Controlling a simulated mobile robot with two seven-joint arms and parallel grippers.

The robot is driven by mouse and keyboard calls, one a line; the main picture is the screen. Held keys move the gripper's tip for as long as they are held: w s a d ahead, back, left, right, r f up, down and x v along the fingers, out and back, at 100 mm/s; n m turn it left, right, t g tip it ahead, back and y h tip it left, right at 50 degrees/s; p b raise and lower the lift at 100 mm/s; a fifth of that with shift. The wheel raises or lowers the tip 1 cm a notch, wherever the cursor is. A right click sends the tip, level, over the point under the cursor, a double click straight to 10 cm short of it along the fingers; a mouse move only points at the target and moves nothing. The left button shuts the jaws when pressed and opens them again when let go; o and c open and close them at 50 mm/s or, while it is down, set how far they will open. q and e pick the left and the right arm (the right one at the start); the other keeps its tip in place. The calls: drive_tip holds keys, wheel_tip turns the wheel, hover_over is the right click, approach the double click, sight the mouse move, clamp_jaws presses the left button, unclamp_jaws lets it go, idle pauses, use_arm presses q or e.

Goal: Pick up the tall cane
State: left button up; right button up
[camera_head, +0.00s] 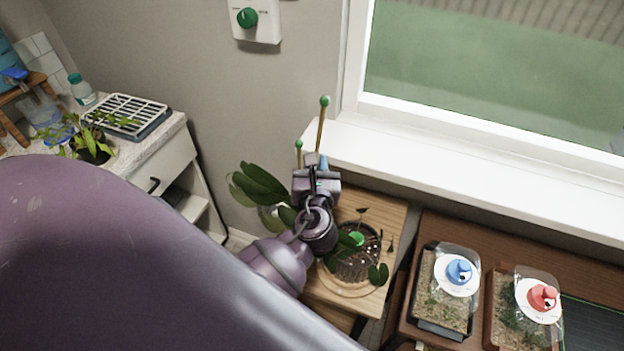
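The tall cane (321,128) is a thin brown stick with a green ball on top, upright against the wall beside the window. Its lower part is hidden behind my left gripper (318,162), which reaches up to it from below in the picture. The fingers are small and seen from behind, so I cannot tell whether they close on the cane. A shorter cane (299,157) with a green ball stands just left of it, also partly hidden. My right gripper is not in view.
A potted plant (358,262) with large dark leaves and a green ball sits on a small wooden table (391,215). Lidded seed trays (444,290) stand at right. The window sill (460,180) runs behind. A white cabinet (160,160) with a seedling and rack is at left.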

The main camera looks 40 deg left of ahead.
use_arm(q)
drive_tip(key=x, duration=0.4)
drive_tip(key=shift+w+a, duration=0.1)
drive_tip(key=shift+w, duration=0.35)
clamp_jaws()
